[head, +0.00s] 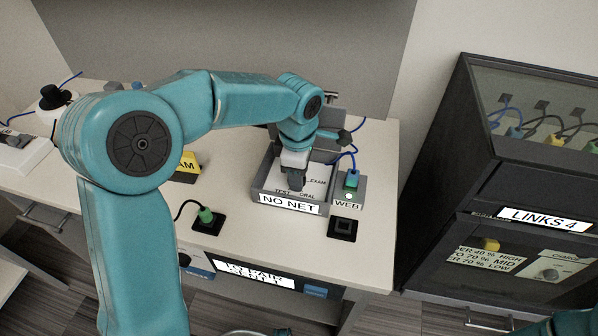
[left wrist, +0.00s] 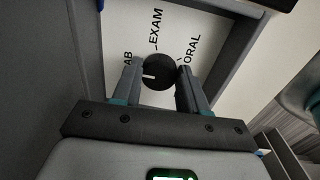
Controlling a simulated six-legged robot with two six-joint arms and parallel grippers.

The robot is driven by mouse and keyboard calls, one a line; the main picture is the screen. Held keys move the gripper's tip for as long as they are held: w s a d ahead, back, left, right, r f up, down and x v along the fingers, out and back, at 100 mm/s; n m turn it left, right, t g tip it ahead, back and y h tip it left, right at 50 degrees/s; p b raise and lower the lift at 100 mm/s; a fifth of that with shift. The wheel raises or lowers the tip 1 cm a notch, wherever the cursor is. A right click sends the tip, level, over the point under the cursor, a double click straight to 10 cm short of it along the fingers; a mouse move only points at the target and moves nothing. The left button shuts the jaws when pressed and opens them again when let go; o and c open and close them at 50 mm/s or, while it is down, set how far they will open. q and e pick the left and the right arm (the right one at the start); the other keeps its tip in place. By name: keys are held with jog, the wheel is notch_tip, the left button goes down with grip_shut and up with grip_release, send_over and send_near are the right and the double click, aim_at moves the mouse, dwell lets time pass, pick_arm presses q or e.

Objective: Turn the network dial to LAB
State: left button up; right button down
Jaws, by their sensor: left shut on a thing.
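The network dial is a round black knob (left wrist: 160,74) with a white pointer mark, on a white face in the left wrist view. The mark points to the picture's left, on the side of the partly hidden LAB label (left wrist: 128,58). EXAM and ORAL show above and to the right. My left gripper (left wrist: 158,80) has one finger on each side of the knob and is shut on it. In the head view the left gripper (head: 296,182) reaches down into the grey dial box (head: 263,176) and hides the knob. My right gripper is not in view.
Another green plug (head: 206,215) sits in a black socket on the left. An empty black socket (head: 343,228) is at front right. A dark cabinet (head: 480,180) stands beyond the table.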

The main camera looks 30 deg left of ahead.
pick_arm(q)
jog(key=o, duration=1.1)
jog(key=shift+a, duration=0.1)
jog(key=shift+c, duration=0.2)
jog(key=shift+r, duration=0.15)
notch_tip(320, 180, up, 16)
jog(key=p, duration=0.3)
jog(key=shift+s, duration=0.45)
jog(key=shift+d, duration=0.2)
